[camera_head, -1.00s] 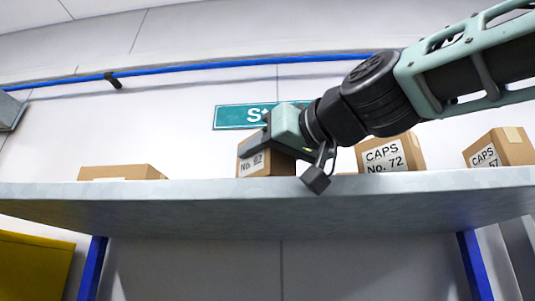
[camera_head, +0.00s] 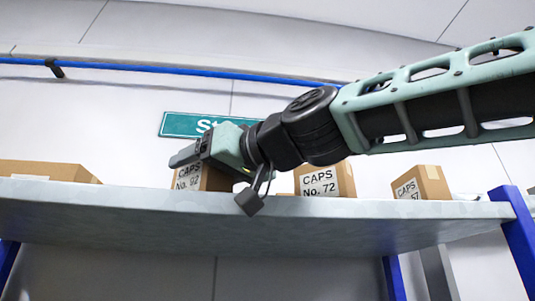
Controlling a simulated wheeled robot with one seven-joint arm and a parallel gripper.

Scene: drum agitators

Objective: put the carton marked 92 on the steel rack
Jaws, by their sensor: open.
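The carton marked 92 (camera_head: 187,181) is a brown box with a white label reading CAPS No. 92. It stands on a pale grey shelf (camera_head: 290,208) near its front edge. My gripper (camera_head: 212,178) is open at this carton, with one finger across its upper left and the other in front of its right side. The gripper and wrist hide the carton's top and part of its right side. Whether the fingers touch it cannot be told. I cannot make out a steel rack; the shelf has blue uprights (camera_head: 523,240).
A carton marked 72 (camera_head: 325,180) stands to the right, close to my wrist. Another CAPS carton (camera_head: 421,184) stands farther right, and a low brown box (camera_head: 45,171) lies at the left. A teal sign (camera_head: 185,124) and a blue rail (camera_head: 150,70) are on the wall behind.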

